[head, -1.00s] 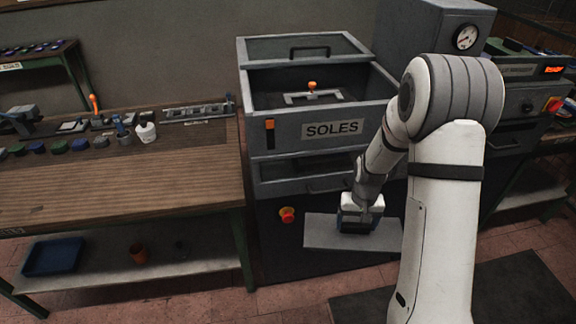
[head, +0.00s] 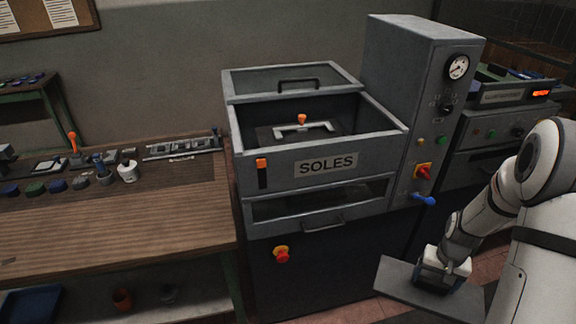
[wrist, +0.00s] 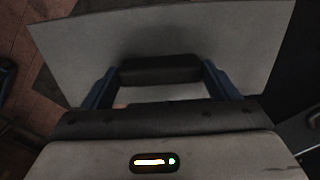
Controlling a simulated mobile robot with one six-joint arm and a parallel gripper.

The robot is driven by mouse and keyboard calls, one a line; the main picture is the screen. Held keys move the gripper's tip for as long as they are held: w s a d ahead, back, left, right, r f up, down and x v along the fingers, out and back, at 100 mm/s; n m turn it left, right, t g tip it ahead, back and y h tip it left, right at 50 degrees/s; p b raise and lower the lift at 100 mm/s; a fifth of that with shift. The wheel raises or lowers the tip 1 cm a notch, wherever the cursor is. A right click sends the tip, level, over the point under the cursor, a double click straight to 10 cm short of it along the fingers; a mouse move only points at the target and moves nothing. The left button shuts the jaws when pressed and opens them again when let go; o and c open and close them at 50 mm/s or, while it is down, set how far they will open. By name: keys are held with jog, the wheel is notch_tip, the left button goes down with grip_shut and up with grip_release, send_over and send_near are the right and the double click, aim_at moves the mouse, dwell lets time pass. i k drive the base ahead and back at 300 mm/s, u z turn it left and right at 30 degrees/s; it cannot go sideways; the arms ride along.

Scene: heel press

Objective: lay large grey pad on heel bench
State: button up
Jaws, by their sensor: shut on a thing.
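A large grey pad (head: 400,286) hangs in my gripper (head: 440,284) at the lower right of the head view, in front of the press and to the right of its front face. In the wrist view the pad (wrist: 200,40) fills most of the upper picture. My gripper (wrist: 158,90) has blue fingers on either side of a dark bar on the pad and is shut on it. The pad looks roughly level, slightly tilted in the picture. No heel bench is labelled in view; a wooden workbench (head: 110,236) stands at the left.
The grey press marked SOLES (head: 270,178) stands in the middle, its top box open with a white-handled piece (head: 305,130) inside. A blue lever (head: 424,200) sticks out at its right. Another machine (head: 500,125) stands behind my arm. The workbench front is bare.

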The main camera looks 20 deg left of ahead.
aim_at(170, 215)
jog(key=z, duration=0.85)
jog(key=k, duration=2.15)
jog(key=u, duration=1.5)
jog(key=i, duration=1.05)
jog(key=u, duration=0.05)
